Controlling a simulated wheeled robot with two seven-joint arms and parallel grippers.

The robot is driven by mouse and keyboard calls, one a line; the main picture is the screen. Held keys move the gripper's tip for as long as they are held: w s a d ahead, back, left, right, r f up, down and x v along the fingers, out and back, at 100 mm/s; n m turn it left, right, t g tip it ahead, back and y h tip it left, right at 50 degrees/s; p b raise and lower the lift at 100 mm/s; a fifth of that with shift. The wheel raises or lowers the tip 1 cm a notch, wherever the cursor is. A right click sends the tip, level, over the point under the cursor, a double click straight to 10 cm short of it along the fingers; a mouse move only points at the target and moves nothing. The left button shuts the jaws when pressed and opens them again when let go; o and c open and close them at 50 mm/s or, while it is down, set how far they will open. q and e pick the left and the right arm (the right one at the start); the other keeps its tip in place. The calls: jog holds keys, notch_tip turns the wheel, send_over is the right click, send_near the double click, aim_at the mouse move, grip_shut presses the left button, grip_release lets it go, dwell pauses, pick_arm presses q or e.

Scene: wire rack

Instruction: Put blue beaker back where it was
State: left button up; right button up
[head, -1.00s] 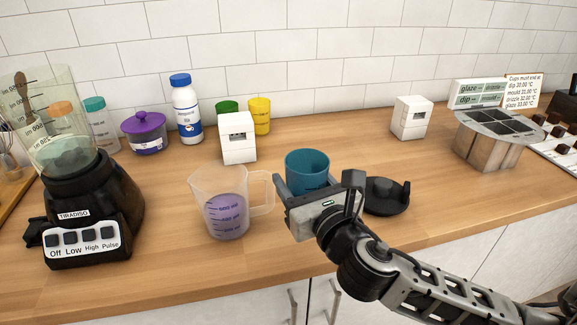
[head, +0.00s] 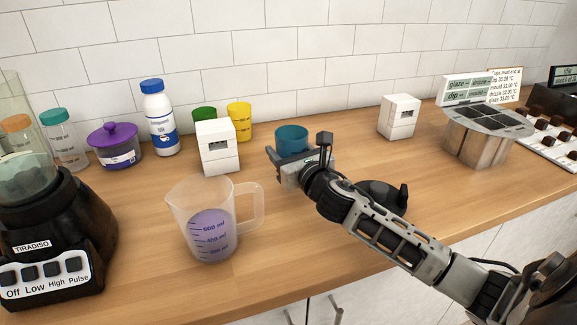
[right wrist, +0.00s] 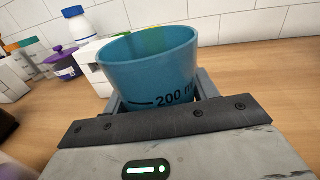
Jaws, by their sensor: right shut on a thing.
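The blue beaker (head: 292,139) is held upright in my right gripper (head: 290,160), behind and to the right of the measuring jug. In the right wrist view the blue beaker (right wrist: 150,68) fills the space between the fingers of my right gripper (right wrist: 155,100), with its "200 ml" mark facing the camera. I cannot tell whether its base touches the counter. My left gripper is not in view.
A clear jug (head: 213,225) with purple liquid stands at front left. A white box device (head: 217,147) and yellow cup (head: 240,120) stand left of the beaker; another white device (head: 399,117) stands right. A black round base (head: 384,195) lies partly behind my arm.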

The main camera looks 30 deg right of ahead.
jog(key=shift+w+d+f, duration=0.35)
jog(key=shift+w+f, duration=0.05)
jog(key=shift+f, duration=0.2)
jog(key=shift+f+b, duration=0.35)
jog(key=shift+f, duration=1.2)
jog(key=shift+f, duration=0.1)
jog(key=o, duration=1.1)
jog(key=shift+o, duration=0.2)
